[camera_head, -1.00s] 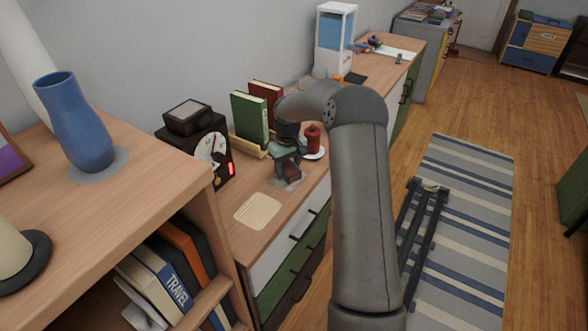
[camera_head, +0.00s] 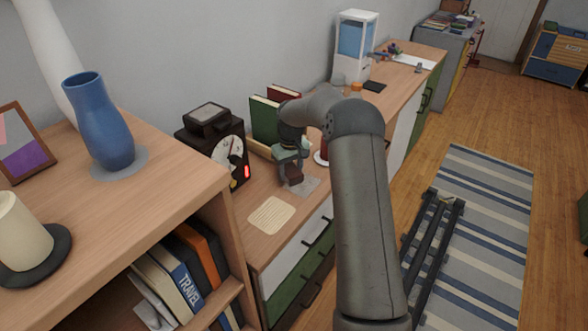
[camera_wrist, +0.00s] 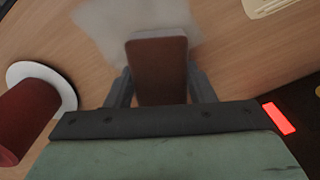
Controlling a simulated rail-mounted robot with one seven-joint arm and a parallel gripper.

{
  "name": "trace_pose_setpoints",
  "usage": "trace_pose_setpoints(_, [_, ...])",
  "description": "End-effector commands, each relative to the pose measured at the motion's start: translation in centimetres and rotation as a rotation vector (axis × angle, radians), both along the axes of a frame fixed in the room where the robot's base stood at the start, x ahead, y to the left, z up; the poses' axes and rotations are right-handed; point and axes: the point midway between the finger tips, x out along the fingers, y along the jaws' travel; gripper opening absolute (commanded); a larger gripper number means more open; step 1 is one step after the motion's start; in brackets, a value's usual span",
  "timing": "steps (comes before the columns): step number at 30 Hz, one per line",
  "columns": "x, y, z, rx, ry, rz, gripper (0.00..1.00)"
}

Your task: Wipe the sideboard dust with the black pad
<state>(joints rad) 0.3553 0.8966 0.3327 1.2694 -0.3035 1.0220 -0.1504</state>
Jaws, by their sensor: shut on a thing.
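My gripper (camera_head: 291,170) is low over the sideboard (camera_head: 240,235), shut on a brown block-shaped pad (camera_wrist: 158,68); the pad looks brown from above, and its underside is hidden. A pale grey dust patch (camera_head: 305,187) lies on the sideboard top, just right of the pad. In the wrist view the dust (camera_wrist: 110,22) spreads beyond the pad's far end, which overlaps it in the picture. I cannot tell whether the pad touches the wood.
A red candle on a white dish (camera_wrist: 68,80) is close by. A dispenser (camera_head: 354,50) stands farther back.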

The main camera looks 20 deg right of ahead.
Motion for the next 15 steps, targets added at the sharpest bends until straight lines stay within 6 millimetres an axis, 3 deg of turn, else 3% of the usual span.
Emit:
trace_pose_setpoints(4, [-0.5,0.4,-0.1,0.000,0.003,0.000,0.24])
trace_pose_setpoints(15, [-2.8,-1.3,0.1,0.000,0.001,0.000,0.24])
